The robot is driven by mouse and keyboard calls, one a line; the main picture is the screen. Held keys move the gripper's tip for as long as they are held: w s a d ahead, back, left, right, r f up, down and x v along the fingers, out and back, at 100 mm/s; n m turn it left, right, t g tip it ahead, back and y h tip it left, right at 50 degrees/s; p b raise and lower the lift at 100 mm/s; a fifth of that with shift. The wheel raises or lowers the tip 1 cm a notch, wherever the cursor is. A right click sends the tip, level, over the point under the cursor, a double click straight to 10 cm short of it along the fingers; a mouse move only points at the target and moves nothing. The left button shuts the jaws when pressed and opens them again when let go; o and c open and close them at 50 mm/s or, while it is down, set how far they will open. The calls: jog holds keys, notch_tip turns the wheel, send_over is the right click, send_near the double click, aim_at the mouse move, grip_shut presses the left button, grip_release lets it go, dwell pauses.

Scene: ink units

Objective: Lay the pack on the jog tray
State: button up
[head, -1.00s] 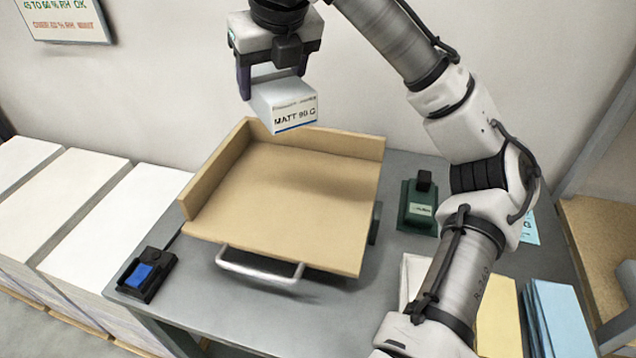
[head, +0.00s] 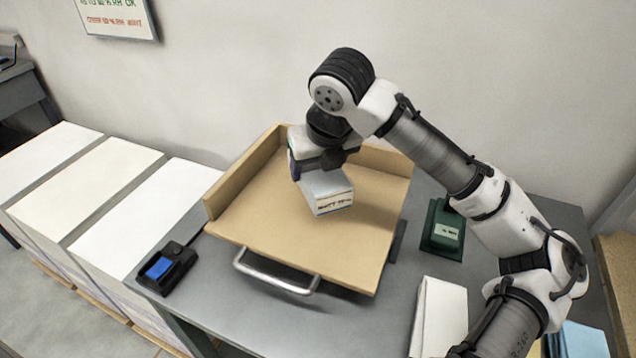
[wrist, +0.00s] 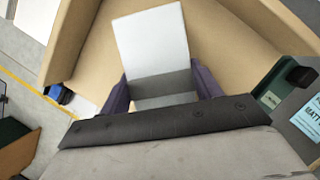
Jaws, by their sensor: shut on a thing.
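The pack (head: 325,190) is a white block with a printed label on its near end, "MATT" partly readable. My gripper (head: 307,175) is shut on it, and the wrist view shows the pack (wrist: 152,42) between the two dark fingers (wrist: 160,88). The jog tray (head: 260,215) is a tan wooden tray with raised walls at the back and left and a metal handle at the front. The pack is over the middle of the tray floor. I cannot tell whether its underside touches the floor.
A black device with a blue top (head: 165,268) sits left of the tray on the grey table (head: 240,315). A dark green device (head: 442,228) stands to the right. White paper stacks (head: 90,185) line the left. A white pack (head: 438,315) lies at front right.

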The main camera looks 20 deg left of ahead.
jog(key=shift+f, duration=2.35)
jog(key=shift+f, duration=0.1)
jog(key=o, duration=1.3)
jog(key=shift+c, duration=0.2)
jog(key=v, duration=1.2)
jog(key=shift+a+b, duration=0.1)
jog(key=shift+b, duration=0.25)
